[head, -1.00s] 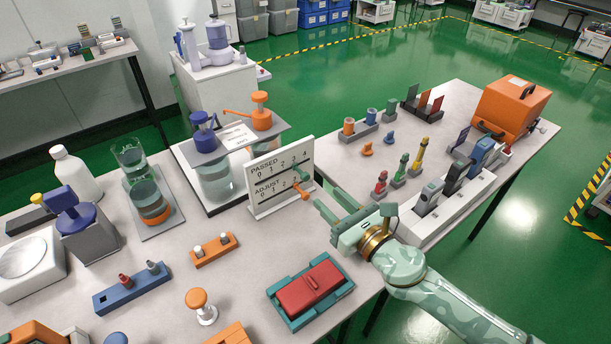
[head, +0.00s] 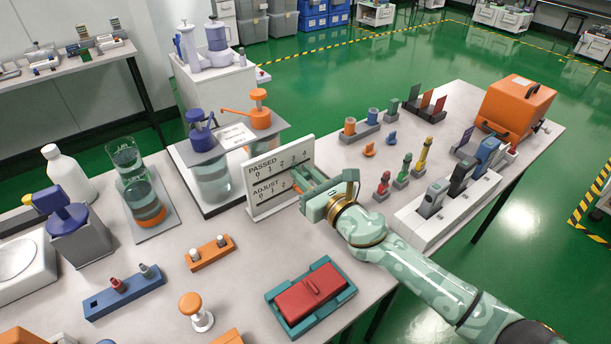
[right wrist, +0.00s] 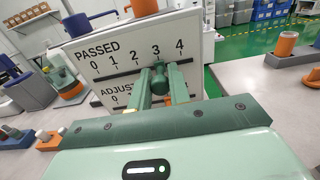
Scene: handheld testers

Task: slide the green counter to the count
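A white board (head: 256,200) stands upright on the table, with a PASSED scale from 0 to 4 above an ADJUST scale. It fills the upper middle of the right wrist view (right wrist: 205,48). The green counter (right wrist: 159,76) is a knob on the PASSED slot, below the 3. My right gripper (head: 306,176) reaches the board from the right. In the right wrist view its fingers (right wrist: 160,82) stand on either side of the green counter, open, with narrow gaps visible. In the head view the fingers largely hide the counter. My left gripper is out of view.
An orange counter (right wrist: 169,99) sits on the ADJUST slot just below, partly hidden by the fingers. A pump stand (head: 215,175) is behind the board. Small coloured testers (head: 404,168) and a white rack (head: 440,222) stand to the right. A red-and-teal box (head: 310,295) lies in front.

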